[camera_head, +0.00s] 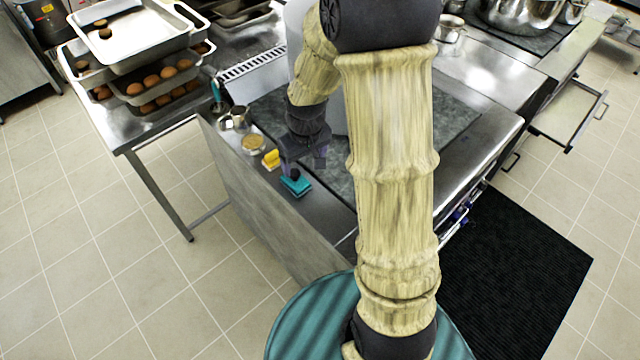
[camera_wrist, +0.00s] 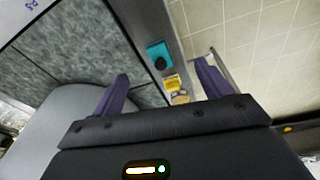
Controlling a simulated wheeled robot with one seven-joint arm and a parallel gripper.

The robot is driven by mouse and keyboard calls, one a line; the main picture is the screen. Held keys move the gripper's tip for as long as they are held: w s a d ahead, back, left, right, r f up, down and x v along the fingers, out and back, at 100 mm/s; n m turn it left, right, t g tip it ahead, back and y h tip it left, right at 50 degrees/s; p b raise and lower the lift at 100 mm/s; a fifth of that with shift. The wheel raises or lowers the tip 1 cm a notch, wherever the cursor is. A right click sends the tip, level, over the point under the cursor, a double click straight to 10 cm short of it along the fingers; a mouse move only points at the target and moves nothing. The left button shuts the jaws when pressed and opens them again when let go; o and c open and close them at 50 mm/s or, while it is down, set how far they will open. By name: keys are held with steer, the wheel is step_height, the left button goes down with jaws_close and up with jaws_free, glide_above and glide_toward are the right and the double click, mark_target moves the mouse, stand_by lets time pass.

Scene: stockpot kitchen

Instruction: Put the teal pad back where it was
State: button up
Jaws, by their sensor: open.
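The teal pad (camera_head: 296,186) lies on the steel counter edge, with a dark round knob on top. It also shows in the wrist view (camera_wrist: 157,48), beyond the gap between my fingers. My gripper (camera_head: 303,160) is just above and behind the pad in the head view. In the wrist view its two purple fingers (camera_wrist: 160,88) are spread apart with nothing between them. The gap between fingertips and pad is hard to judge.
A yellow block (camera_head: 271,159), a round tan-topped container (camera_head: 253,143) and small metal cups (camera_head: 239,117) stand along the same counter edge. A dark stone-like panel (camera_head: 447,122) lies beside them. Trays of brown buns (camera_head: 150,88) are at upper left.

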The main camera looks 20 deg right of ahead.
steer(key=s+r+m, duration=0.2)
steer(key=s+r, duration=0.3)
steer(key=s, duration=0.7)
steer(key=shift+s+a+m+t, duration=0.15)
steer(key=shift+s+m+t, duration=0.15)
steer(key=shift+s+t, duration=0.1)
